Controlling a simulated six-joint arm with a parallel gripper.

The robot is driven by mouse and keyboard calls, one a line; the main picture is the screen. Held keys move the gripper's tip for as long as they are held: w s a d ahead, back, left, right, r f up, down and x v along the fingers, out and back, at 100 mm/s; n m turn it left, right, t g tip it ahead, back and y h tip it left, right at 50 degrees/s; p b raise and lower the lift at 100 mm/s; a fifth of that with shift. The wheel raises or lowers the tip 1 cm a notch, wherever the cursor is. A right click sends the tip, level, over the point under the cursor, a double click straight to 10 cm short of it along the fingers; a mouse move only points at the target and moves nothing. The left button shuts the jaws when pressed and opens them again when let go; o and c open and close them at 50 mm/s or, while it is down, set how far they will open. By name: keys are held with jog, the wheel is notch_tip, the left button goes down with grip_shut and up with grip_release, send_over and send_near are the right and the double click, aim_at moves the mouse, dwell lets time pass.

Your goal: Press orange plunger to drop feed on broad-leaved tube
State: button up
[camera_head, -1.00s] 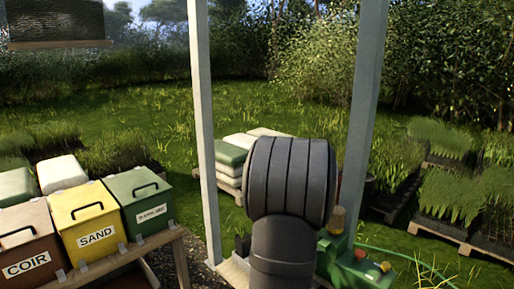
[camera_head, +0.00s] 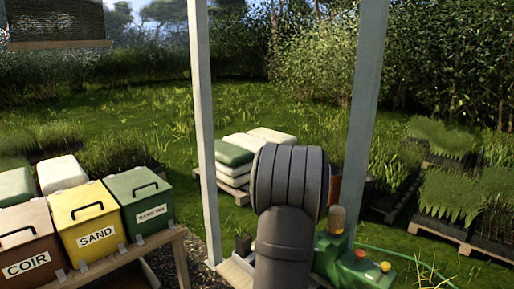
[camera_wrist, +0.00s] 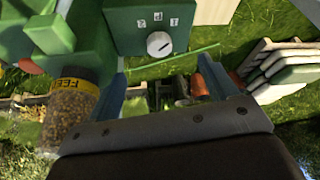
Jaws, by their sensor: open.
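A green machine (camera_head: 328,258) stands at lower right in the head view, partly behind my arm. It carries a red knob (camera_head: 360,254), an orange-yellow knob (camera_head: 386,267) and a feed jar (camera_head: 337,219). I cannot tell for sure which knob is the orange plunger. In the wrist view the jar (camera_wrist: 72,108), labelled FEED, is beside my left finger, and the green panel (camera_wrist: 130,25) with a white dial lies beyond the fingertips. My gripper (camera_wrist: 168,80) is open and empty; my arm hides it in the head view. A small potted plant (camera_head: 243,243) shows left of my arm; its leaf shape is unclear.
COIR (camera_head: 27,245), SAND (camera_head: 90,225) and green (camera_head: 143,197) bins stand on a wooden bench at left. Two posts (camera_head: 203,130) (camera_head: 363,110) rise near my arm.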

grip_shut()
dwell(1.4)
